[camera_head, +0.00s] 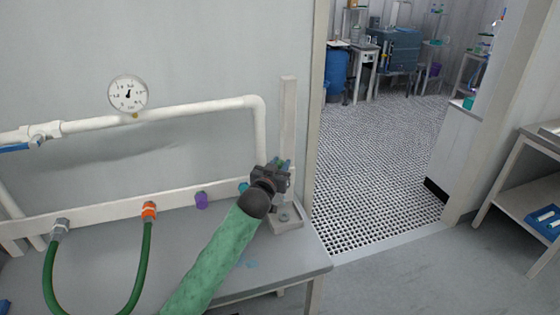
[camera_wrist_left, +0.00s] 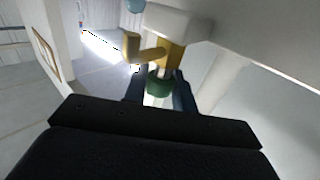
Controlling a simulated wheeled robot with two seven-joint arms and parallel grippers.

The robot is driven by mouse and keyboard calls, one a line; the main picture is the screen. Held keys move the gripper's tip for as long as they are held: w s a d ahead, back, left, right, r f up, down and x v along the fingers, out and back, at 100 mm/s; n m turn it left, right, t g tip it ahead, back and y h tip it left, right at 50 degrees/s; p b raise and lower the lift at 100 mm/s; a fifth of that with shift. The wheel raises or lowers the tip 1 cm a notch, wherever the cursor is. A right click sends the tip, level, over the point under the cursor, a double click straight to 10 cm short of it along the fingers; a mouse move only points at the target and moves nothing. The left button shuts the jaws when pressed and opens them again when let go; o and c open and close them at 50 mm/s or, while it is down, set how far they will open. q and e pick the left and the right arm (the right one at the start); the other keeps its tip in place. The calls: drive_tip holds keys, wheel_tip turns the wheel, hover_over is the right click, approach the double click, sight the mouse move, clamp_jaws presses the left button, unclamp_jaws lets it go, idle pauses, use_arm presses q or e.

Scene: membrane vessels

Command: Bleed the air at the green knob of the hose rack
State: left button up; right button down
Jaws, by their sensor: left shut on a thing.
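The hose rack is a pale rail (camera_head: 100,218) along the wall at the back of the bench. My left gripper (camera_head: 281,166) is at the rail's right end, next to the upright post. In the left wrist view its two dark blue fingers (camera_wrist_left: 160,92) are shut on the green knob (camera_wrist_left: 159,84). The knob sits under a brass fitting (camera_wrist_left: 172,55) with a side spout (camera_wrist_left: 143,49), below a white block. In the head view the gripper mostly hides the knob. My right gripper is in neither view.
A green hose (camera_head: 143,265) loops between a grey coupling (camera_head: 60,228) and an orange one (camera_head: 149,210). A purple cap (camera_head: 202,200) and a teal one (camera_head: 243,188) follow on the rail. A gauge (camera_head: 127,94) and white pipe (camera_head: 190,108) are above. A doorway opens right.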

use_arm(q)
drive_tip(key=shift+a+m+g+h+p, duration=0.1)
drive_tip(key=shift+m+g+h+p, duration=0.35)
drive_tip(key=shift+m+h, duration=0.6)
drive_tip(key=shift+m+g+h, duration=0.55)
drive_tip(key=shift+g+h, duration=0.1)
drive_tip(key=shift+h, duration=0.4)
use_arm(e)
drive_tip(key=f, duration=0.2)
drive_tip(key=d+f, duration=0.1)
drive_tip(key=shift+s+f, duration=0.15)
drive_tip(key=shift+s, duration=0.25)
use_arm(q)
drive_tip(key=shift+g+h, duration=0.3)
drive_tip(key=shift+h, duration=0.1)
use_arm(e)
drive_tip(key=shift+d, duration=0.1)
use_arm(q)
drive_tip(key=o, duration=1)
drive_tip(key=shift+c, duration=0.2)
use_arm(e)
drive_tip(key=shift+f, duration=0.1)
